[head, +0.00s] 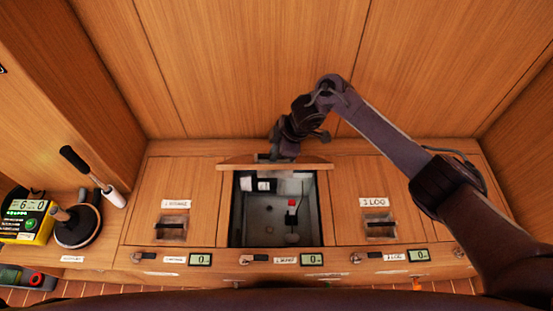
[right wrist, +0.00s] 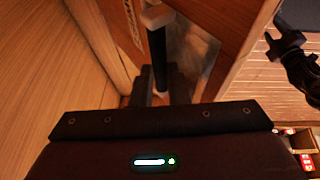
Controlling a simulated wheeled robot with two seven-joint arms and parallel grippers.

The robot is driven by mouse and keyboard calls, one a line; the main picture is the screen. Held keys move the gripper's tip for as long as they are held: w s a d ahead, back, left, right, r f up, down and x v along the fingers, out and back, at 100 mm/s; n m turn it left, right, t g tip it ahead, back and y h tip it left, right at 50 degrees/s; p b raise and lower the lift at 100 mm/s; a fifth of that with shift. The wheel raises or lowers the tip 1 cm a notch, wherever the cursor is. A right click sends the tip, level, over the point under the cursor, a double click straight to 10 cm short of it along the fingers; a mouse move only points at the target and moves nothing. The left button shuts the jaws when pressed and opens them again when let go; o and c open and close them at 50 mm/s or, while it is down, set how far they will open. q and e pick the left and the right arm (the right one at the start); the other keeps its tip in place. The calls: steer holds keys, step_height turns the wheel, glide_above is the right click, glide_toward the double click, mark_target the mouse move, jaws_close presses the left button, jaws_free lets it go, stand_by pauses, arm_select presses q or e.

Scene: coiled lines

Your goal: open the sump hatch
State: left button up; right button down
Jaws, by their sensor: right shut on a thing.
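The middle hatch in the wooden bench is open, and its lid (head: 240,166) stands up at the back of the opening, seen nearly edge-on. Below it is a grey sump well (head: 262,215) with a small red-topped fitting (head: 292,203) inside. My right gripper (head: 284,150) is behind the raised lid. In the right wrist view its fingers (right wrist: 162,98) are shut on the lid's dark bar handle (right wrist: 157,50). A dark jointed part at the right edge of that view looks like my left gripper (right wrist: 285,45); its jaws are unclear.
Shut hatches with recessed handles flank the well: left (head: 172,228) and right (head: 380,228). Small displays and latches line the bench front. A yellow meter (head: 24,222), a plunger-like tool (head: 78,224) and a black-handled tool (head: 92,175) are at the left. A wooden wall rises behind.

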steer(key=shift+w+d+f, duration=0.15)
steer(key=shift+d+f, duration=0.2)
steer(key=shift+f, duration=0.25)
steer(key=c, duration=1.8)
jaws_free()
steer(key=shift+c, duration=0.2)
steer(key=shift+o, duration=1.1)
steer(key=shift+w+a+f, duration=0.15)
steer(key=shift+w+f, duration=0.05)
steer(key=shift+o, duration=1.1)
steer(key=shift+w+f, duration=0.1)
steer(key=shift+w, duration=0.1)
steer(key=shift+a, duration=0.2)
steer(key=shift+r, duration=0.25)
